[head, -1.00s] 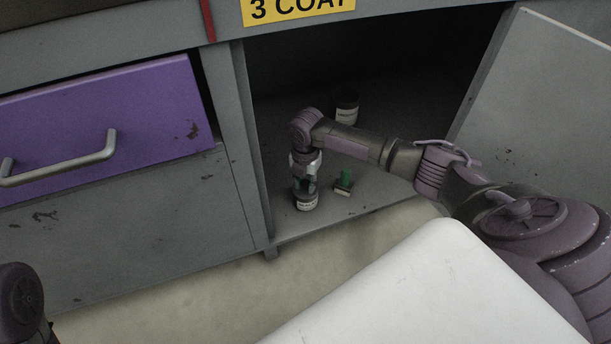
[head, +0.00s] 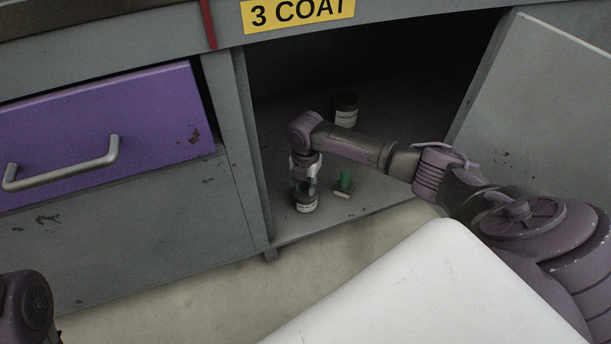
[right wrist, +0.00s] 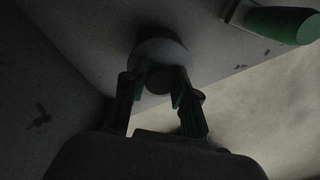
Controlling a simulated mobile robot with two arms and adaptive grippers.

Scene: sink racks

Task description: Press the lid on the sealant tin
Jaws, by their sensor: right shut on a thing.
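A small tin (head: 307,207) with a pale label stands upright near the front edge of the cupboard floor in the head view; its label is too small to read. My right gripper (head: 305,189) points down directly over it. In the right wrist view, the right gripper (right wrist: 158,88) is shut on a small dark round knob (right wrist: 159,79), with a wider round disc around it, which looks like the lid. I cannot tell whether the lid touches the tin's rim all round. My left gripper is out of view; only part of my left arm shows at lower left.
A green-handled tool (head: 345,183) lies just right of the tin and shows in the right wrist view (right wrist: 282,24). A dark jar (head: 345,110) with a white label stands further back. The cupboard's left post (head: 252,150) and open door (head: 545,110) flank the opening. A purple drawer (head: 100,130) sticks out at left.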

